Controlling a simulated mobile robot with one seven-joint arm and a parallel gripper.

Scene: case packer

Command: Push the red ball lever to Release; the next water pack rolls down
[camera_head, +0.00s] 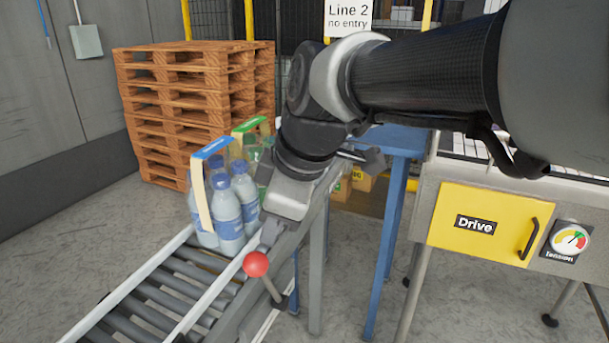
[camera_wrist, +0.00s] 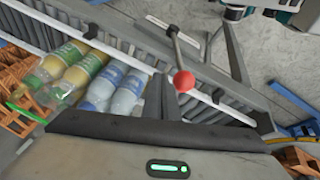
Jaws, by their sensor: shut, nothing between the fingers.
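The red ball (camera_head: 256,264) tops a thin metal lever on the side rail of the roller conveyor (camera_head: 140,292). The lever leans up and left in the head view; no label for its positions is readable. My gripper (camera_head: 267,238) is shut and empty, pointing down close to the ball. In the wrist view the shut fingers (camera_wrist: 160,97) end just left of the red ball (camera_wrist: 183,81); contact cannot be told. A water pack (camera_head: 230,208) with a blue-topped carry strap stands on the rollers, left of my gripper. A green-strapped pack (camera_head: 250,148) is behind it, partly hidden by my arm.
A stack of wooden pallets (camera_head: 190,105) stands behind the conveyor. A blue stand (camera_head: 396,145) is right of my gripper. Farther right is a machine with a yellow Drive door (camera_head: 476,222) and a tension gauge (camera_head: 570,238). The conveyor's lower rollers are empty.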

